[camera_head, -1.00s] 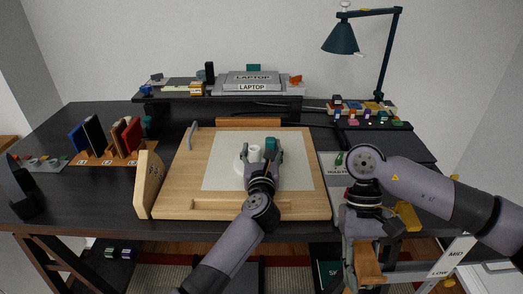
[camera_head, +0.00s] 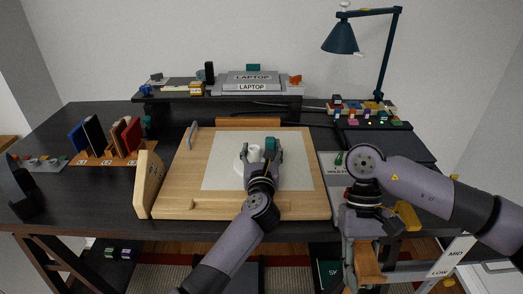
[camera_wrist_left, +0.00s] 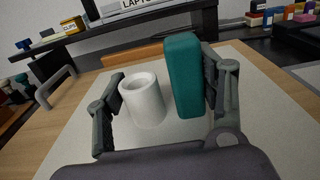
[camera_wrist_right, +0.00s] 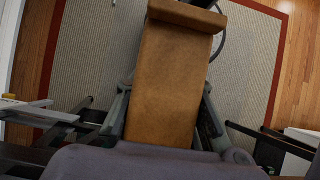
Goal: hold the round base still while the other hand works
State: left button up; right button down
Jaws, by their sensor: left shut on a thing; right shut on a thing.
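In the left wrist view the post (camera_wrist_left: 145,100) is nearer the left finger, and an upright teal block (camera_wrist_left: 184,75) is by the right finger. The finger contact is partly hidden. My right gripper (camera_wrist_right: 165,115) is shut on a brown slab with a wider crosspiece (camera_wrist_right: 170,65), low at the desk's front edge.
The wooden board (camera_head: 175,190) fills the middle of the desk. A wooden wedge-like stand (camera_head: 149,185) is at its left, and a bookstand (camera_head: 105,155) lies further left. A lamp (camera_head: 342,38) and a block-covered console (camera_head: 365,112) are at the back right.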

jog(key=w+a+r+m+t+y, duration=0.1)
jog(key=w+a+r+m+y, duration=0.3)
jog(key=r, duration=0.4)
jog(key=w+a+r+m+t+y, duration=0.1)
jog(key=w+r+m+t, duration=0.15)
jog(key=r+m, duration=0.45)
jog(key=w+a+r+m+t+h, duration=0.1)
jog(key=w+a+r+m+t, duration=0.2)
jog(key=w+a+r+m, duration=0.2)
jog(key=w+a+r+m+t+h, duration=0.2)
jog(key=w+a+r+m, duration=0.3)
jog(key=w+m, duration=0.6)
jog(key=w+a+r+m+t+h, duration=0.1)
jog(key=w+a+r+m+t, duration=0.3)
jog(key=w+m, duration=0.5)
jog(key=shift+w+a+r+t+h, duration=0.4)
jog(key=shift+w+a+r, duration=0.65)
jog(key=shift+w+r, duration=0.3)
jog(key=shift+s, duration=0.1)
jog(key=shift+f, duration=2.9)
jog(key=shift+f, duration=2.8)
